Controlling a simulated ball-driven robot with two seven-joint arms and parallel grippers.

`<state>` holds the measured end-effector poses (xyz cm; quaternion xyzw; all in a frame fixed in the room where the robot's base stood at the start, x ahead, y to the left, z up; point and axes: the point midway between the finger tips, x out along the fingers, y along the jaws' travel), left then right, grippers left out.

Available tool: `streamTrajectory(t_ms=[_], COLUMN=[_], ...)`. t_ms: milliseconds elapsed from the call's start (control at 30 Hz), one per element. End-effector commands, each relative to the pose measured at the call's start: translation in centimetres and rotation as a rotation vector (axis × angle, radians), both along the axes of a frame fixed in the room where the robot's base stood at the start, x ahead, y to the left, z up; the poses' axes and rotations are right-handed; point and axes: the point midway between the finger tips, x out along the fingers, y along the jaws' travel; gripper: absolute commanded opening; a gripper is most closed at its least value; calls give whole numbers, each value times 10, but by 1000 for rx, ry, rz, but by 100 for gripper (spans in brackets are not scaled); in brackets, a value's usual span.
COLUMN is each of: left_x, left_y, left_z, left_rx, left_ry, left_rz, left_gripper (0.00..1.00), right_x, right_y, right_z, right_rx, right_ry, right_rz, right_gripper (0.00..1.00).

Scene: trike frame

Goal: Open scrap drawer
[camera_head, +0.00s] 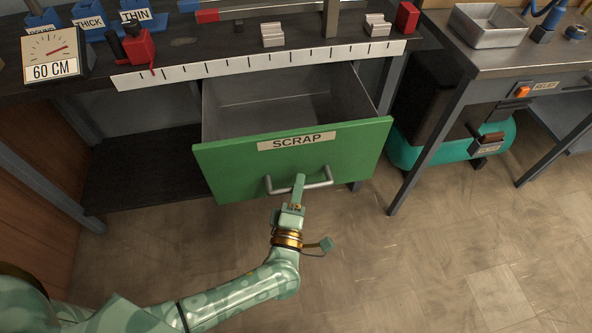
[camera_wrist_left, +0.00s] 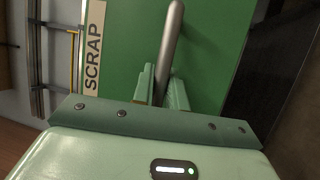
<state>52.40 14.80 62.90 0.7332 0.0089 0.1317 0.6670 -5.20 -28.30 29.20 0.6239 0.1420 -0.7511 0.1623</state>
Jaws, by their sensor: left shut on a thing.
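The scrap drawer (camera_head: 227,168) has a green front with a SCRAP label and is pulled well out below the workbench. Its grey metal inside shows and looks empty. Its bar handle (camera_head: 321,183) is on the front, below the label. My left gripper (camera_head: 299,186) is at the middle of the handle, shut on it. In the left wrist view the handle (camera_wrist_left: 172,45) runs between the two fingers of the left gripper (camera_wrist_left: 162,85), in front of the green drawer front (camera_wrist_left: 215,40). My right gripper is not in view.
The workbench top (camera_head: 190,50) holds a 60 CM dial (camera_head: 55,55), a red clamp (camera_head: 138,47), blue bins and small blocks. A second bench (camera_head: 490,62) at right carries a metal tray (camera_head: 487,24), with a teal tank (camera_head: 450,150) below. The floor in front is clear.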

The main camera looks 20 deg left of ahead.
Motion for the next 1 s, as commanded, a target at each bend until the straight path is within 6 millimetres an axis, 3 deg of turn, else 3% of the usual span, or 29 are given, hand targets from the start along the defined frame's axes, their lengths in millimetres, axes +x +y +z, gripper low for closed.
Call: streamTrajectory(t_ms=[200, 600, 633, 700, 1000], left_x=[-15, -17, -17, -17, -17], left_y=[-10, -11, -11, -11, -11], left_z=[-2, -2, -2, -2, -1], left_rx=[-1, -1, -1, -1, -1], left_ry=[6, 5, 5, 4, 2], left_rz=[0, 1, 1, 1, 1], left_gripper=[0, 0, 23, 36, 36], right_x=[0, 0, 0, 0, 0], right_y=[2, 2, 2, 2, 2], right_z=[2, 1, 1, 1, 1], right_rx=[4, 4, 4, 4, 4], right_ry=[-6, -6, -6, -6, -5], right_rz=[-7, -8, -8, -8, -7], right_gripper=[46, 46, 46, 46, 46])
